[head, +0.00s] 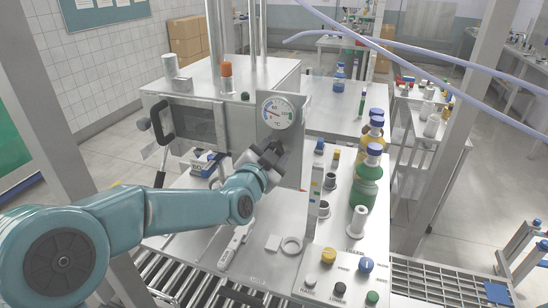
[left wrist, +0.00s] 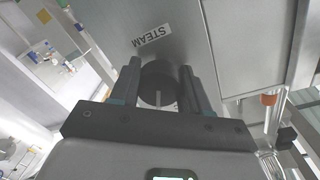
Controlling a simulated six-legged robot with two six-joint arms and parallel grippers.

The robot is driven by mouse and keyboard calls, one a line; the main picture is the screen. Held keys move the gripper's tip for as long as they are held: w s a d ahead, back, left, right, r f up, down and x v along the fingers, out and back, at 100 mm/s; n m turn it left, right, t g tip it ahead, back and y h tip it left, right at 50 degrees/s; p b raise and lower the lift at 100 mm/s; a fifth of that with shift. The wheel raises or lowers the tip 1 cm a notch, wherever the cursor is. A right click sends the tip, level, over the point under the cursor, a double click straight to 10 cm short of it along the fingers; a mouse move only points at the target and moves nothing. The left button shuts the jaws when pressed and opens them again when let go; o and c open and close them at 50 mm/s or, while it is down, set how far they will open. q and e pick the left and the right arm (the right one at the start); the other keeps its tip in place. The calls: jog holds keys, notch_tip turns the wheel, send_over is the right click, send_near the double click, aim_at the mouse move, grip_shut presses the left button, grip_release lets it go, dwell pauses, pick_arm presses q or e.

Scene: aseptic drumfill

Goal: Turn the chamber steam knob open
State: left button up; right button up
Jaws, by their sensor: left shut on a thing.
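The steam knob (left wrist: 157,88) is a dark round knob with a light pointer line. It sits on the steel chamber front beside a label reading STEAM (left wrist: 152,35). My left gripper (left wrist: 160,82) has one finger on each side of the knob and is shut on it. In the head view, my left gripper (head: 268,157) is at the chamber front (head: 238,125), just below the round temperature gauge (head: 277,113); the knob is largely hidden there by the gripper. My right gripper does not show.
A black door handle (head: 162,120) juts out left of the gauge. Green and yellow bottles with blue caps (head: 367,180) stand on the bench to the right. A button panel (head: 340,280) is at the front.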

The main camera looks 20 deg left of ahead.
pick_arm(q)
jog(key=m, duration=0.2)
jog(key=shift+d+m, duration=0.1)
jog(key=shift+m, duration=0.3)
jog(key=m, duration=0.2)
jog(key=shift+r+m, duration=0.1)
jog(key=shift+m, duration=0.2)
jog(key=m+p, duration=0.2)
jog(key=m, duration=0.3)
jog(key=shift+y, duration=0.3)
jog(key=shift+s+d+f+m+p, duration=0.1)
jog(key=shift+f+m+p, duration=0.2)
jog(key=shift+m, duration=0.6)
